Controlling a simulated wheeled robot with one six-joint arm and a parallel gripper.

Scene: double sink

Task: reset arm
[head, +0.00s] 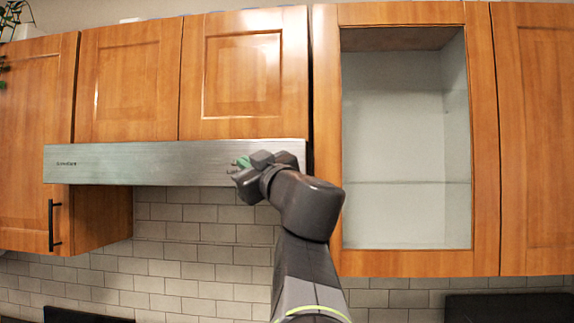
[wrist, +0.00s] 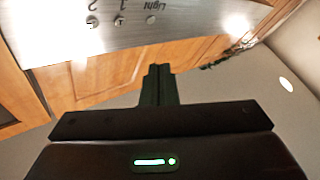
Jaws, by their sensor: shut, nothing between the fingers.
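My arm rises from the bottom middle of the head view, and its wrist bends to the left in front of the range hood. My gripper (head: 240,163) shows small and greenish at the end of the arm, in front of the hood's right part. In the wrist view my gripper (wrist: 158,72) has its fingers together with nothing between them. The fingers point toward the wooden cabinets and the hood.
The metal range hood (head: 150,163) juts out under the cabinets; its buttons show in the wrist view (wrist: 120,20). A glass-front cabinet (head: 405,262) is right of my arm. Wooden cabinets (head: 130,80) line the wall above white tiles (head: 200,250).

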